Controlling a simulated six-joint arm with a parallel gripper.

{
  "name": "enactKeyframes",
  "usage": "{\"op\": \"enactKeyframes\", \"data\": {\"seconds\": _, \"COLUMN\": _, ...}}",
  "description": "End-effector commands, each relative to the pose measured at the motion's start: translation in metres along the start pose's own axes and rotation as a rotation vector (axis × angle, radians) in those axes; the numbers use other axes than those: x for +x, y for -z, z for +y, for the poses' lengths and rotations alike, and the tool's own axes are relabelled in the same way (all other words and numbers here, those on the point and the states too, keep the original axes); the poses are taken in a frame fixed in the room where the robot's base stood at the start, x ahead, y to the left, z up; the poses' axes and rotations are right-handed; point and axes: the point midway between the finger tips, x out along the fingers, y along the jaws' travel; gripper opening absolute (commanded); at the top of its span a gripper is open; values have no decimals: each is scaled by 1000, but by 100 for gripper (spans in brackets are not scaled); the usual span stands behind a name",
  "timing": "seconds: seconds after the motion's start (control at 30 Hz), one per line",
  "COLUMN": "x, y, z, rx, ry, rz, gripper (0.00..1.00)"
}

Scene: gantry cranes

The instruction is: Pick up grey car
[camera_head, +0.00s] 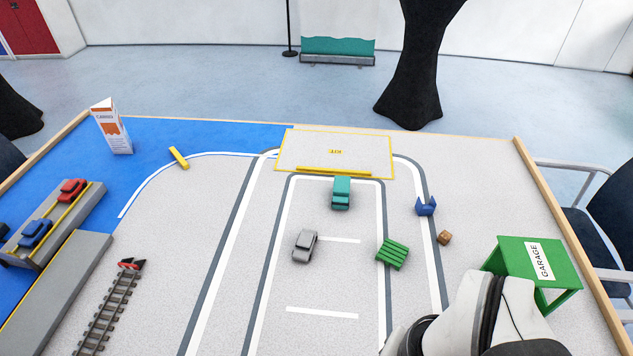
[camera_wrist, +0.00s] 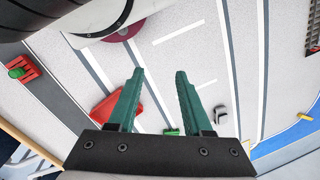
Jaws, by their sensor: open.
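The grey car (camera_head: 305,246) stands on the light road mat in the head view, left of the green pallet and nearer me than the green car (camera_head: 341,192). In the wrist view a small grey and dark shape, apparently the grey car (camera_wrist: 220,114), lies right of the right finger, clear of it. My gripper (camera_wrist: 160,73) has two green fingers spread apart with nothing between them. It is above the mat. In the head view my arm enters at the lower right, and the fingers are not visible there.
The green pallet (camera_head: 392,254), blue bracket (camera_head: 426,206), wooden cube (camera_head: 444,237) and green garage (camera_head: 540,262) stand at the right. A grey platform (camera_head: 60,280) and rail track (camera_head: 106,315) lie at the left. The mat just left of the car is clear.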

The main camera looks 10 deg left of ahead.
Motion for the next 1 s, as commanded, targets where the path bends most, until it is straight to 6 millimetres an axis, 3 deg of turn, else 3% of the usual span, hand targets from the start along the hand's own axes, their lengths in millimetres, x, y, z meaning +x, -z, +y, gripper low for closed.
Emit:
{"op": "enactKeyframes", "data": {"seconds": 0.33, "x": 0, "y": 0, "z": 0, "rx": 0, "ry": 0, "rz": 0, "gripper": 50}}
{"op": "enactKeyframes", "data": {"seconds": 0.37, "x": 0, "y": 0, "z": 0, "rx": 0, "ry": 0, "rz": 0, "gripper": 52}}
{"op": "enactKeyframes", "data": {"seconds": 0.53, "x": 0, "y": 0, "z": 0, "rx": 0, "ry": 0, "rz": 0, "gripper": 80}}
{"op": "enactKeyframes", "data": {"seconds": 0.8, "x": 1, "y": 2, "z": -3, "rx": -8, "ry": 6, "rz": 2, "gripper": 80}}
{"op": "enactKeyframes", "data": {"seconds": 0.87, "x": 6, "y": 11, "z": -19, "rx": -47, "ry": 36, "rz": 17, "gripper": 80}}
{"op": "enactKeyframes", "data": {"seconds": 0.97, "x": 26, "y": 42, "z": -83, "rx": -150, "ry": 156, "rz": 90, "gripper": 80}}
{"op": "enactKeyframes", "data": {"seconds": 1.0, "x": 39, "y": 56, "z": -117, "rx": -179, "ry": 214, "rz": 138, "gripper": 80}}
